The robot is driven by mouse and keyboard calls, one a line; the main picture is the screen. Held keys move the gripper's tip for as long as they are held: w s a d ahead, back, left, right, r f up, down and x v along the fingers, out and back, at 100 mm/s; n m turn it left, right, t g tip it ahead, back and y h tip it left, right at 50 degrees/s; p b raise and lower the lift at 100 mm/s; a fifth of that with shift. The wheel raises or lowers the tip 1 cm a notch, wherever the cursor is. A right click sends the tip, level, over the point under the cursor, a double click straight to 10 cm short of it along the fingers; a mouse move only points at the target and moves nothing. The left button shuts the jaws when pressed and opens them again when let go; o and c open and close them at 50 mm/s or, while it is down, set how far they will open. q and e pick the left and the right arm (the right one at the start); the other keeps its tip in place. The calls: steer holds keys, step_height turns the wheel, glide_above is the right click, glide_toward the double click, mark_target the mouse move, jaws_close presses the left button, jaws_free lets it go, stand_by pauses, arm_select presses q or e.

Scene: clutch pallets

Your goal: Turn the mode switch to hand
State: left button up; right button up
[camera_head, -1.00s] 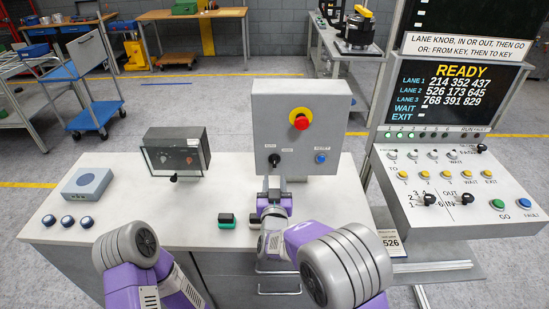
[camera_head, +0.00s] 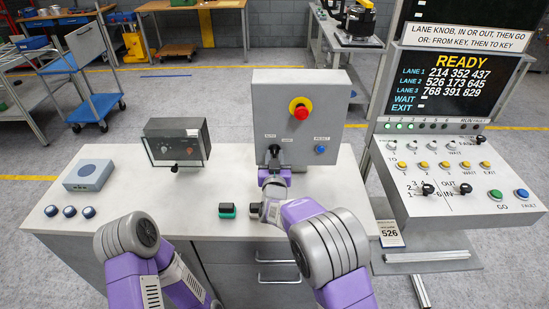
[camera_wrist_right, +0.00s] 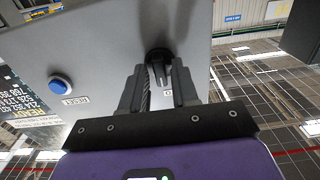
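The mode switch (camera_head: 274,150) is a black knob low on the front of the grey control box (camera_head: 325,105), below small AUTO and HAND labels. My right gripper (camera_head: 274,170) is right under it in the head view and partly hides it. In the right wrist view the knob (camera_wrist_right: 159,57) lies between the fingertips of my right gripper (camera_wrist_right: 158,72), which stand apart; contact is not clear. I cannot tell which label the knob points to. My left arm is at the lower left; its gripper is not seen.
A red emergency button (camera_head: 301,112) on a yellow ring and a blue RESET button (camera_head: 320,149) share the box. A dark cased unit (camera_head: 177,143) stands to the left. A green-and-black block (camera_head: 227,210) lies near my right forearm.

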jaws_close()
steer(key=shift+f+m+b, duration=0.1)
steer(key=shift+m+b, duration=0.3)
steer(key=shift+b, duration=0.35)
steer(key=m+b, duration=0.6)
steer(key=b, duration=0.2)
steer(key=shift+f+m, duration=0.1)
steer(key=shift+m, duration=0.2)
steer(key=shift+m+b, duration=1.8)
steer(key=shift+m, duration=0.5)
steer(key=shift+r, duration=0.2)
steer(key=shift+o, duration=1.3)
jaws_free()
